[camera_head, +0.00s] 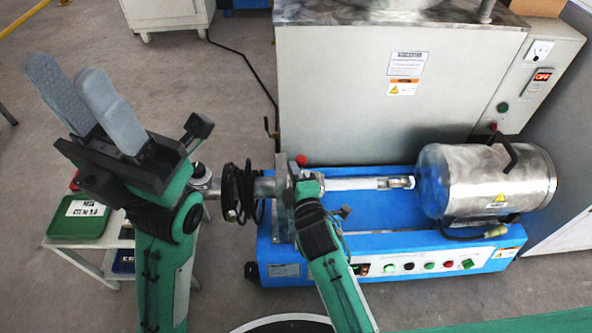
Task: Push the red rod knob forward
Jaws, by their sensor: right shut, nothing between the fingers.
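The red rod knob (302,160) is a small red ball near the left end of the blue machine, in front of the grey cabinet. My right gripper (306,180) is just below the knob in the picture, over the left end of the machine. It is shut and empty; its fingers are mostly hidden by the wrist, and I cannot tell whether it touches the knob. My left gripper (70,88) is raised at the upper left, far from the knob. Its two grey fingers are apart with nothing between them.
The blue machine (385,228) carries a steel drum (487,180) at right and a row of front buttons. A grey cabinet (345,90) stands behind it. A small white trolley with a green tray (80,228) is at left.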

